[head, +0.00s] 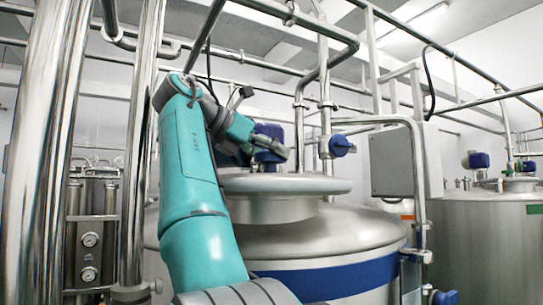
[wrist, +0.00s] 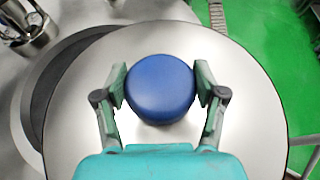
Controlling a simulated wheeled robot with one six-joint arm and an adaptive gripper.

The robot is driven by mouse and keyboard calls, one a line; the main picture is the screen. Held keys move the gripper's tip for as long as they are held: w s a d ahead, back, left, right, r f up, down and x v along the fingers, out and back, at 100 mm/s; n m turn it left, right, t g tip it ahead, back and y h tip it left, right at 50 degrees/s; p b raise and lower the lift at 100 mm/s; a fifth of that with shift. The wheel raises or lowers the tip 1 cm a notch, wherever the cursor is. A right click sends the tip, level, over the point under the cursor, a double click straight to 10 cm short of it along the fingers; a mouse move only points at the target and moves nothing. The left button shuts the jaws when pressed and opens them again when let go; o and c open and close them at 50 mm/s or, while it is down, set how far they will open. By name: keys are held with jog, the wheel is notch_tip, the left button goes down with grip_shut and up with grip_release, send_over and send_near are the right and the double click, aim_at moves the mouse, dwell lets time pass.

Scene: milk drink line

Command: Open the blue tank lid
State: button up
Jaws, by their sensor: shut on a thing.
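The tank lid is a round steel disc (wrist: 235,110) with a blue knob (wrist: 160,82) at its middle. My gripper (wrist: 160,90) is shut on the knob, with one finger pressed against each side. In the wrist view a dark crescent (wrist: 62,75) shows beyond the left edge of the lid, so the lid sits off-centre over the opening. In the head view the lid (head: 300,186) is level above the tank's neck (head: 275,210) and overhangs it to the right. My arm hides part of the lid's left side there.
The steel tank (head: 340,228) has a blue band. Upright pipes and a railing (head: 418,150) stand to its right, with a grey box (head: 392,165) behind. A second tank (head: 485,235) is at far right. Green floor (wrist: 255,35) shows past the lid.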

jog(key=shift+s, duration=0.3)
jog(key=shift+a, duration=0.1)
jog(key=shift+f, duration=0.1)
jog(key=o, duration=1.7)
jog(key=shift+c, duration=0.2)
